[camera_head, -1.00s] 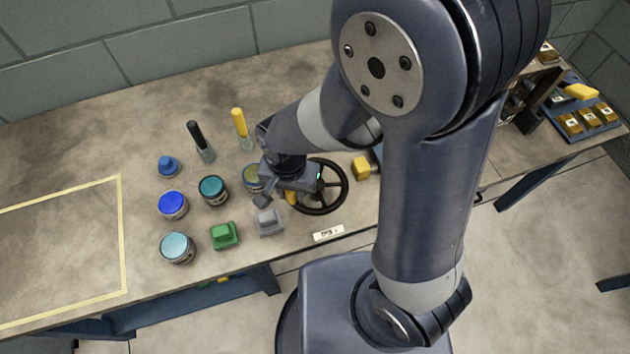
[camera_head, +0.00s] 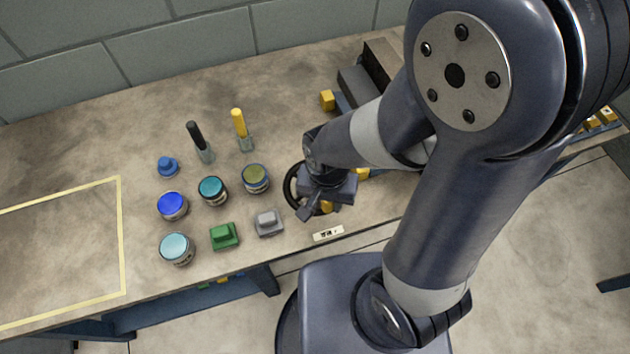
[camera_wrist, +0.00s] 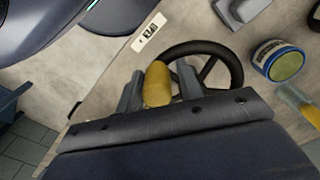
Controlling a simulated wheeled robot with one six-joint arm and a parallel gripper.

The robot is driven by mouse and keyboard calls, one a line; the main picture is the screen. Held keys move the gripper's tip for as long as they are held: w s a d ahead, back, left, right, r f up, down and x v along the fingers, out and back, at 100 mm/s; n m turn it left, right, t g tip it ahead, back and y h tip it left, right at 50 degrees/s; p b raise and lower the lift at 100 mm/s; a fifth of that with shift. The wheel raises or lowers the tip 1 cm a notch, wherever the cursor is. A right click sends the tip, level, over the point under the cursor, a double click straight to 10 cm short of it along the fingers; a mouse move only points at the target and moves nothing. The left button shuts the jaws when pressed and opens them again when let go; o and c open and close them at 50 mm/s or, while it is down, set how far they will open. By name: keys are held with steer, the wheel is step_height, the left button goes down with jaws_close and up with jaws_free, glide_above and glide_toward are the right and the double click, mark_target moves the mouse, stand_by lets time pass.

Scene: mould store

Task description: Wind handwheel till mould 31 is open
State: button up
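The black handwheel (camera_head: 291,190) lies flat on the bench near the front edge, partly hidden by my gripper; it also shows in the wrist view (camera_wrist: 236,62). Its yellow knob (camera_wrist: 157,85) stands up between my fingers, and its tip shows just below my gripper in the head view (camera_head: 326,207). My gripper (camera_wrist: 158,88) has one finger close against each side of the knob and appears shut on it. Dark grey blocks (camera_head: 360,87) behind the wheel may belong to the mould, but my arm hides much of that area. I cannot tell how far the mould is open.
A small label (camera_head: 328,233) is on the bench front edge. Left of the wheel are a grey block (camera_head: 268,223), a green block (camera_head: 224,236), an olive-lidded jar (camera_head: 255,178) and several other jars. A yellow block (camera_head: 327,100) sits behind. A taped area (camera_head: 122,235) at left is empty.

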steer(key=o, duration=0.4)
steer(key=shift+a, duration=0.1)
steer(key=shift+r, duration=0.15)
step_height(320, 180, up, 9)
steer(key=p, duration=0.8)
steer(key=shift+f, duration=0.3)
